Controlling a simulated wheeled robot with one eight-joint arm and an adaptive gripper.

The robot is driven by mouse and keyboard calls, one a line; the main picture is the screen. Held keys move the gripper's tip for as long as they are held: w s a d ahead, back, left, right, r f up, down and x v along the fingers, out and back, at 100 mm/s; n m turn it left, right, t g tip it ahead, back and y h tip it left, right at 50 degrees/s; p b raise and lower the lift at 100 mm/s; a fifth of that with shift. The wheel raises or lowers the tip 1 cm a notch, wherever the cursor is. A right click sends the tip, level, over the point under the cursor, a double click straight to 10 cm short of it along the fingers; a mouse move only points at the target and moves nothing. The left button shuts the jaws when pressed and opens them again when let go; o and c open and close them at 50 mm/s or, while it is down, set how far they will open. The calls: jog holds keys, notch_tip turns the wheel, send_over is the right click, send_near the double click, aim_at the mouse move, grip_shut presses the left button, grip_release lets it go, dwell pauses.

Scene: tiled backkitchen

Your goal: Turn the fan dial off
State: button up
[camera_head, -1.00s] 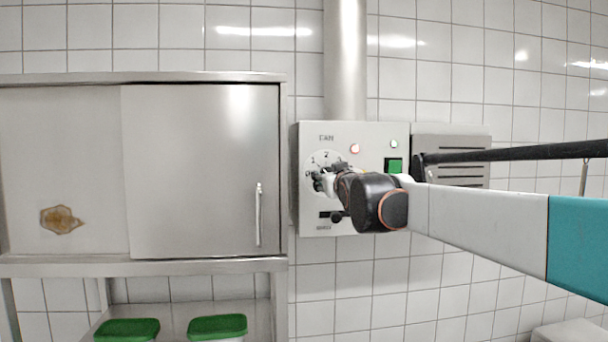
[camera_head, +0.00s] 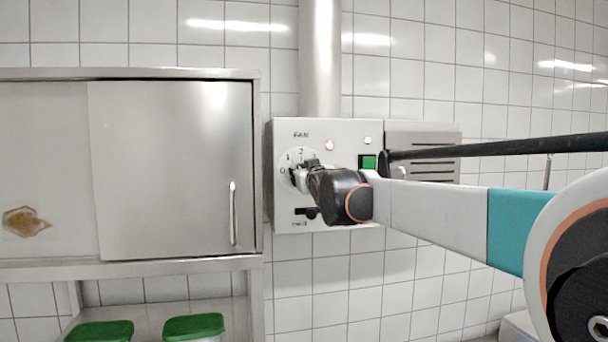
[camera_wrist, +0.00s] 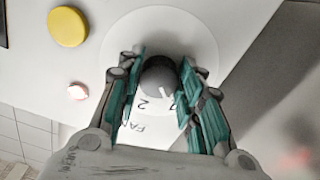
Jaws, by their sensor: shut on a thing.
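The fan control box (camera_head: 343,133) is a white panel on the tiled wall, with "FAN" lettering at its top left. My gripper (camera_wrist: 160,84) is shut on the knob, with a teal-padded finger on each side. In the head view my gripper (camera_head: 299,178) and wrist hide most of the knob.
A steel cabinet (camera_head: 172,170) stands left, a vent pipe (camera_head: 320,60) above. Green-lidded containers (camera_head: 194,326) sit below.

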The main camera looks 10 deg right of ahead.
jog(key=shift+d+r+n+b, duration=0.1)
jog(key=shift+n+b, duration=0.25)
jog(key=shift+n, duration=1.8)
jog(key=shift+d+n+b, duration=0.1)
jog(key=shift+n+b, duration=0.2)
jog(key=shift+n, duration=1.85)
jog(key=shift+a, duration=0.1)
jog(key=o, duration=1.1)
jog(key=shift+c, duration=0.2)
jog(key=shift+s, duration=0.1)
